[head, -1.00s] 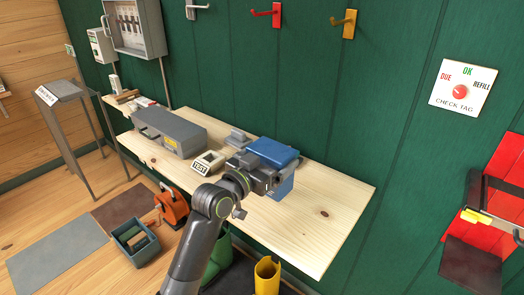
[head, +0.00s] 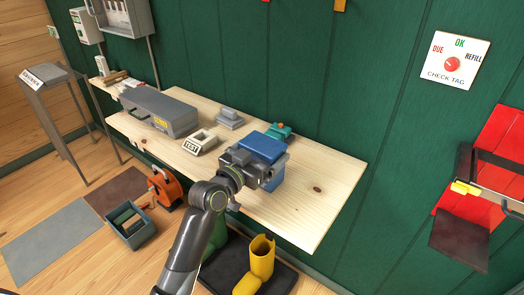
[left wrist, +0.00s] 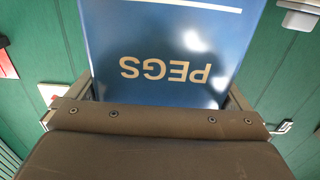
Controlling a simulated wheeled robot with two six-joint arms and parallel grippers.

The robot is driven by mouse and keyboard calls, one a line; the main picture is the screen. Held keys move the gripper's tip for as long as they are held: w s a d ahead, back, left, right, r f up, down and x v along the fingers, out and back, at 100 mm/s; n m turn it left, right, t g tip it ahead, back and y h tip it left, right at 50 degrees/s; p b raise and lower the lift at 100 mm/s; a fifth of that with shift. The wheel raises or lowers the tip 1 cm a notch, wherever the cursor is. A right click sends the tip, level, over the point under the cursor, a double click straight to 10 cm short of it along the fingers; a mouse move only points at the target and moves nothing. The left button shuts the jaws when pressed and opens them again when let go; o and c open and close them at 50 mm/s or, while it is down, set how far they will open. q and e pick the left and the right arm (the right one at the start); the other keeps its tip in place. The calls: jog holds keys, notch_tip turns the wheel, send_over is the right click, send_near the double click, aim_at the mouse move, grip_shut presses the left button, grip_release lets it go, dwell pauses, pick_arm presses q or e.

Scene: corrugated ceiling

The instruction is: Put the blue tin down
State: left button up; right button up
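The blue tin (head: 262,146) has a blue lid and stands out over the wooden workbench (head: 318,187). My left gripper (head: 262,167) reaches it from the front and is shut on it. In the left wrist view the tin (left wrist: 165,40) fills the space between the fingers, with "PEGS" upside down on its face. The tin looks upright. The gripper hides part of its front, and I cannot tell whether its base touches the bench top. My right gripper is not in view.
Behind the tin is a small teal object (head: 280,131). To its left are a grey stepped block (head: 230,118), a TEST block (head: 198,142) and a grey case (head: 160,110).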

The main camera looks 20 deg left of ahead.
pick_arm(q)
jog(key=shift+s, duration=0.1)
jog(key=v, duration=1.1)
jog(key=shift+s+a+b, duration=0.15)
jog(key=shift+s+b, duration=0.25)
jog(key=shift+b, duration=0.05)
jog(key=shift+r, duration=0.15)
